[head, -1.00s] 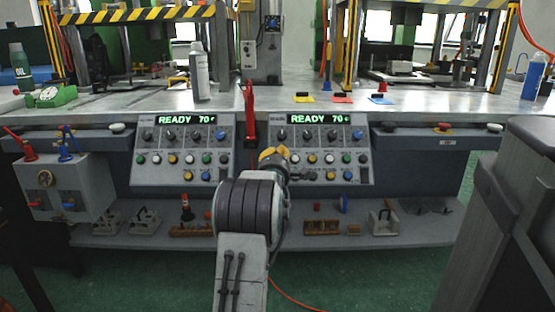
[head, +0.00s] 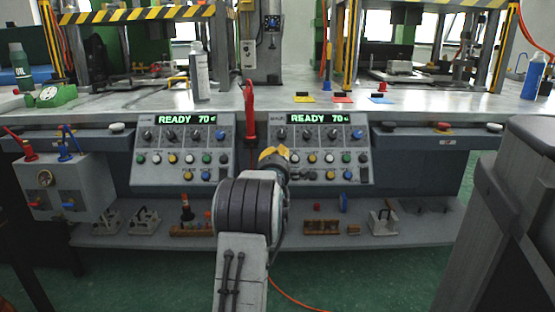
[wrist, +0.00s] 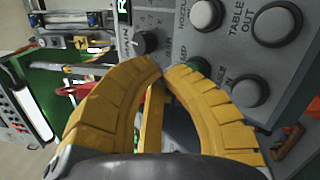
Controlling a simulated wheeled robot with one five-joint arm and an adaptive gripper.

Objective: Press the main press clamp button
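My gripper (wrist: 162,72) is shut and empty, its two yellow curved fingers meeting at the tips. In the wrist view the tips are close to the grey control panel, beside a green button (wrist: 197,66). A finger partly covers this button and its label, of which "MP" shows. I cannot tell whether the fingertips touch the button. In the head view my gripper (head: 274,158) is at the left part of the right control panel (head: 330,137), whose display reads READY 70. It hides part of that panel's lower left.
Beside the green button are a black knob (wrist: 146,42), a pale button (wrist: 205,14) and a "TABLE OUT" button (wrist: 276,24). A red lever (head: 249,110) stands between the two panels. The left panel (head: 182,130) also reads READY 70. A lower shelf (head: 350,236) holds tools.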

